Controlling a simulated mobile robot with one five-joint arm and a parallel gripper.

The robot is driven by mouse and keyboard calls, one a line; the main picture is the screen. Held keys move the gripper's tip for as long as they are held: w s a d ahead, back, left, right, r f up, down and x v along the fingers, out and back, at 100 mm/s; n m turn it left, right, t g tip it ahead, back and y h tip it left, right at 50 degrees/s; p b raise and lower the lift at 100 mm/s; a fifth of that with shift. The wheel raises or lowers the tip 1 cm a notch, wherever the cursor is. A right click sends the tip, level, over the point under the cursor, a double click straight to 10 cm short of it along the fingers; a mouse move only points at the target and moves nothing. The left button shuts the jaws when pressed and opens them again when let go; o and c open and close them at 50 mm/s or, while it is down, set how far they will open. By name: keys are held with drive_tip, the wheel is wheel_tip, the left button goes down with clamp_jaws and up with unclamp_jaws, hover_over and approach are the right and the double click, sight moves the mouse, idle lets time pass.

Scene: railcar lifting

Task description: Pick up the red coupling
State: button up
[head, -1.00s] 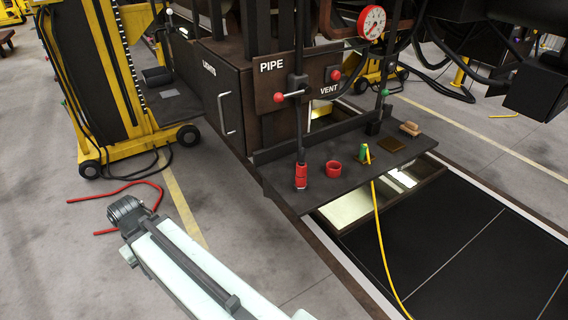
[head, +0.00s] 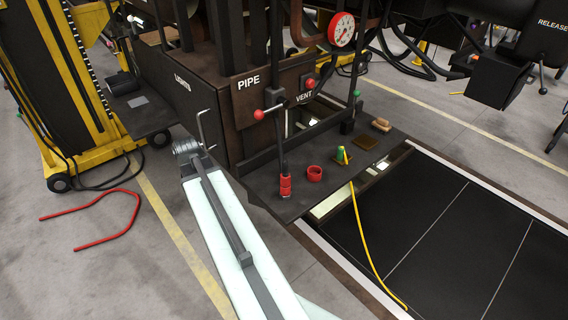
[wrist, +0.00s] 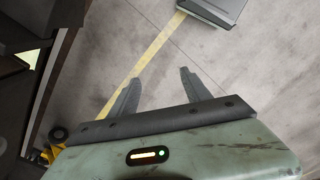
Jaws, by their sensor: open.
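The red coupling (head: 285,186) stands upright at the lower end of a dark hose, on the front left part of a dark shelf (head: 262,185) below the PIPE and VENT panel. A short red ring-like cup (head: 315,174) sits just right of it, apart from it. My arm reaches up from the bottom in the head view, left of the shelf; the gripper's fingers cannot be made out there. In the wrist view my gripper (wrist: 158,78) is open and empty, its two fingers apart above bare floor. The coupling is not in the wrist view.
A green-yellow plug (head: 342,156) with a yellow hose and a tan block (head: 381,125) are farther right on the shelf. A red-knobbed lever (head: 259,114) and a gauge (head: 342,30) are above. A yellow jack (head: 75,120) stands left. A red hose (head: 95,222) lies on the floor.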

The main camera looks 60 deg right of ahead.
drive_tip(key=s+d+r+n+p, duration=0.2)
drive_tip(key=s+d+r+p, duration=0.15)
drive_tip(key=d, duration=0.35)
drive_tip(key=s+d+r+n+p, duration=0.2)
drive_tip(key=s+d+r, duration=0.3)
drive_tip(key=d, duration=0.3)
wheel_tip(320, 180, up, 3)
drive_tip(key=n+p, duration=0.3)
hover_over(285, 175)
drive_tip(key=d, duration=0.1)
drive_tip(key=shift+w+f, duration=0.15)
drive_tip(key=shift+w, duration=0.05)
wheel_tip(285, 175, down, 8)
drive_tip(key=b, duration=0.8)
drive_tip(key=shift+f+b, duration=0.2)
drive_tip(key=shift+b, duration=0.15)
drive_tip(key=shift+r, duration=0.2)
clamp_jaws()
